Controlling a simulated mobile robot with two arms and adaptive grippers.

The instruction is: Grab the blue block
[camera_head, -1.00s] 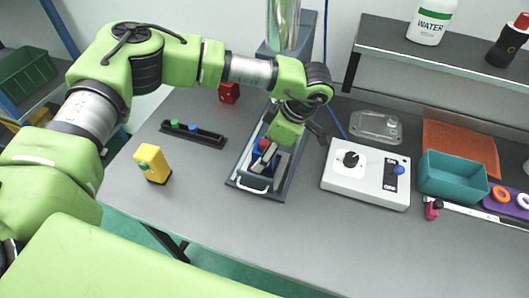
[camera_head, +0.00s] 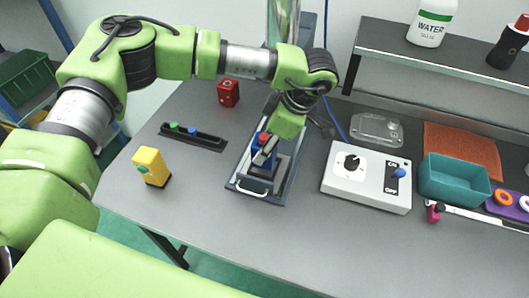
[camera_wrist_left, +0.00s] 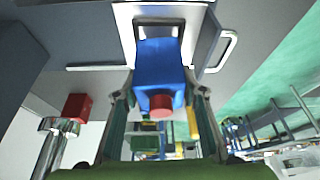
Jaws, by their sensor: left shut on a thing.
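The blue block (camera_wrist_left: 160,65) with a red knob (camera_wrist_left: 160,106) on its end sits between the two fingers of my left gripper (camera_wrist_left: 162,95) in the wrist view. In the head view, my left gripper (camera_head: 265,152) is shut on it above the narrow grey drawer tray (camera_head: 250,186) with a white handle. My right gripper is not in view.
A white control box (camera_head: 368,178) with a knob and blue switch stands right of the tray. The front table is clear.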

